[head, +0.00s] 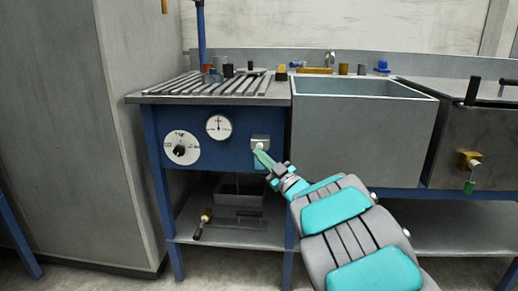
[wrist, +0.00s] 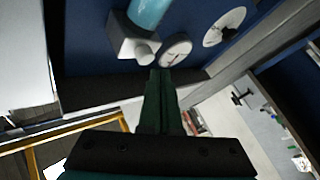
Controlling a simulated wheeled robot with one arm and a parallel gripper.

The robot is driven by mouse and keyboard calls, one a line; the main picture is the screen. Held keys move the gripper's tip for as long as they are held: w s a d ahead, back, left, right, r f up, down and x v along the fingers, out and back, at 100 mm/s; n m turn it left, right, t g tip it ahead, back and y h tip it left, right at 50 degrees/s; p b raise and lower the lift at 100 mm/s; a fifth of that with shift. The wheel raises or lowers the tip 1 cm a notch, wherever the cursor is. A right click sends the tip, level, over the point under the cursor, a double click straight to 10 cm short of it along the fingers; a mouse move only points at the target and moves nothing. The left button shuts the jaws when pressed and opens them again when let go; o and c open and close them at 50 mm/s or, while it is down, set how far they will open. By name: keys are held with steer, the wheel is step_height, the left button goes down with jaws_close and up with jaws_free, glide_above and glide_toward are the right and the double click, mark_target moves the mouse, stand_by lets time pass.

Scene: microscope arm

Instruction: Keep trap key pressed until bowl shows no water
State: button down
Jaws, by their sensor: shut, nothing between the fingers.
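The trap key looks to be the pale round button (head: 260,146) on a small grey block (head: 260,138) on the blue bench front. In the wrist view the button (wrist: 146,51) and block (wrist: 124,38) show near the top. A teal-blue cylinder, which looks like the bowl (wrist: 150,10), joins the block; in the head view the bowl (head: 260,163) hangs under it, partly behind my gripper. I cannot make out a water level. My gripper (head: 259,152) is shut and empty, its tips (wrist: 160,72) close to the button. I cannot tell whether they touch it.
A round gauge (head: 218,127) and a dial (head: 181,147) sit left of the block. A slatted top (head: 213,84) with small items is above. A grey sink (head: 360,107) stands to the right, and a shelf (head: 225,228) with a tray lies below.

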steer(key=shift+w, duration=0.1)
stand_by(0.6)
steer(key=shift+w, duration=0.3)
steer(key=shift+w, duration=0.5)
stand_by(0.8)
steer(key=shift+s, duration=0.1)
stand_by(1.2)
steer(key=shift+s, duration=0.8)
steer(key=shift+s, duration=0.1)
steer(key=s+b, duration=0.1)
steer(key=s, duration=0.3)
steer(key=shift+s+a, duration=0.1)
steer(key=shift+s, duration=0.3)
